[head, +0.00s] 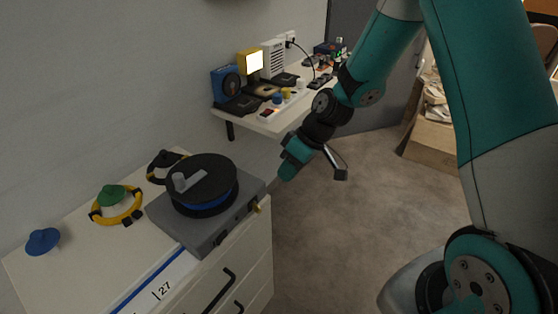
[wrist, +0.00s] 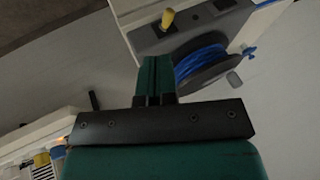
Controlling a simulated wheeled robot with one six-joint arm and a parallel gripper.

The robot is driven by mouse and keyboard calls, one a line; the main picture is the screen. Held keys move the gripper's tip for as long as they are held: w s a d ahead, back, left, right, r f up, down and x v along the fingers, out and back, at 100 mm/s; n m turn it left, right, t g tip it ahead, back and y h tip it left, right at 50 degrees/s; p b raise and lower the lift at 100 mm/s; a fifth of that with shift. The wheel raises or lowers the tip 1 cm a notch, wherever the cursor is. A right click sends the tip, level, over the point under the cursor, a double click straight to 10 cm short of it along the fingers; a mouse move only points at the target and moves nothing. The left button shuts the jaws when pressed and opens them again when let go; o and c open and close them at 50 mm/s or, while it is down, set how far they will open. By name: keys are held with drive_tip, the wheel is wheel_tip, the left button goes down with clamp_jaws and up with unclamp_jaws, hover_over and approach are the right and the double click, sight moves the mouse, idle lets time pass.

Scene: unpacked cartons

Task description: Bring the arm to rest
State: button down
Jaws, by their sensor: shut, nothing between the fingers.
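My arm, teal and grey, comes in from the right of the head view and bends down toward the middle. My gripper (head: 289,171) hangs in the air to the right of the drawer cabinet, apart from it. In the wrist view my gripper (wrist: 155,62) has its teal fingers together with nothing between them. Nothing in the head view touches the gripper.
A white drawer cabinet (head: 258,250) stands at lower left. A grey box (head: 205,235) with a black-and-blue reel (head: 205,200) sits on it; the reel also shows in the wrist view (wrist: 205,62). A shelf (head: 268,126) of devices is behind. A carton (head: 432,145) stands right on open floor.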

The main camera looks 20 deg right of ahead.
drive_tip(key=s+a+r+p, duration=0.1)
drive_tip(key=s+a+r, duration=0.2)
drive_tip(key=r, duration=0.3)
drive_tip(key=s+a+r+p, duration=0.1)
drive_tip(key=s+a+r, duration=0.25)
drive_tip(key=r, duration=0.25)
drive_tip(key=s+r+h, duration=0.1)
drive_tip(key=s+r, duration=0.4)
drive_tip(key=s, duration=0.3)
drive_tip(key=s+a+r+g+p, duration=0.1)
drive_tip(key=s+r, duration=0.4)
drive_tip(key=s, duration=0.3)
drive_tip(key=shift+a+h, duration=0.2)
drive_tip(key=shift+h, duration=0.2)
drive_tip(key=shift+w, duration=0.1)
